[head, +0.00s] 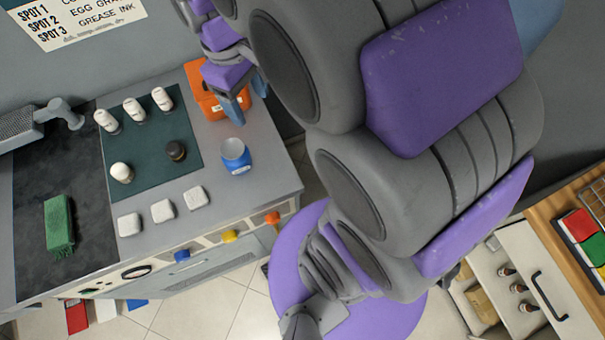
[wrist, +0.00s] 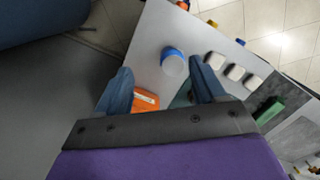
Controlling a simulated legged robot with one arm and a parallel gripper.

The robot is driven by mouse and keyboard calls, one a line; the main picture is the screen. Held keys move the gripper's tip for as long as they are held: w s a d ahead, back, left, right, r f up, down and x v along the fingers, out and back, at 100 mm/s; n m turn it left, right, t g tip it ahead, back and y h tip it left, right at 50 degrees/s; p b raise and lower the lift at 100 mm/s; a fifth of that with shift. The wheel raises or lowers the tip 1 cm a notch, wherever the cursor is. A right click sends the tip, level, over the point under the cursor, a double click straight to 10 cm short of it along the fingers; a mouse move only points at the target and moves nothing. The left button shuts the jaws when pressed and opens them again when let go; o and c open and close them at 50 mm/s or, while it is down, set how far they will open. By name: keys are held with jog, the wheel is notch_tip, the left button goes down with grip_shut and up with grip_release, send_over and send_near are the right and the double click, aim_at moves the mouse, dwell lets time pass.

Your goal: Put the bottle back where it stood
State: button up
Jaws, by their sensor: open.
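Several small bottles stand upright on a dark green mat (head: 150,138). Three white-topped ones are in the back row: left bottle (head: 106,121), middle bottle (head: 134,109) and right bottle (head: 162,99). In front are another white-topped bottle (head: 121,172) and a black-topped bottle (head: 176,150). I cannot tell which one the task means. My gripper (head: 246,97) is open and empty, above or beside an orange object (head: 203,98) at the counter's back right. In the wrist view, the orange object (wrist: 146,99) shows between the blue fingers (wrist: 163,82), partly hidden.
A blue container (head: 236,158) stands near the counter's right edge, right of three white blocks (head: 163,210). A green brush-like block (head: 59,224) lies on the dark surface at left. A grey metal fixture (head: 64,112) is at back left.

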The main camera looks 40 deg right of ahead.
jog(key=s+f+m, duration=0.2)
jog(key=s, duration=0.6)
jog(key=s+f+m, duration=0.2)
jog(key=s+m, duration=0.1)
jog(key=s, duration=0.6)
jog(key=shift+s+f, duration=0.2)
jog(key=shift+f, duration=0.05)
